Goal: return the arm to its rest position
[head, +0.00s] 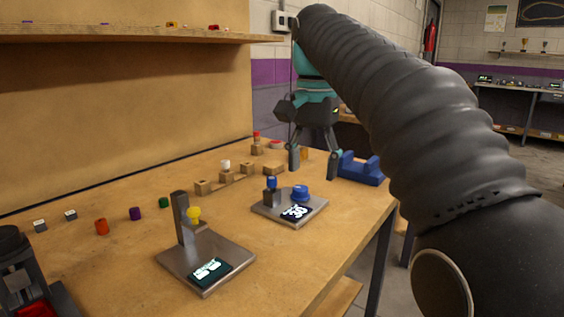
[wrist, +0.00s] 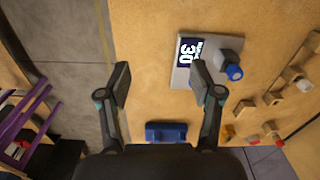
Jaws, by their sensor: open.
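My gripper (head: 314,160) hangs from my dark ribbed arm above the right end of the wooden workbench in the head view. Its fingers are apart and nothing is between them. In the wrist view my gripper (wrist: 160,90) is also open, with bare bench and floor below. The blue cradle-like block (head: 361,168) is on the bench just right of the gripper. It shows in the wrist view (wrist: 166,132) between the finger bases. A metal plate (head: 268,211) with a display, a blue-topped post and a blue round piece is in front of the gripper.
A second metal plate (head: 176,258) with a tall post and yellow knob stands nearer. Small coloured pieces, including a red one (head: 102,227), lie at left. Wooden blocks (head: 226,177) line the back. A shelf (head: 130,36) runs above. Open floor lies right of the bench.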

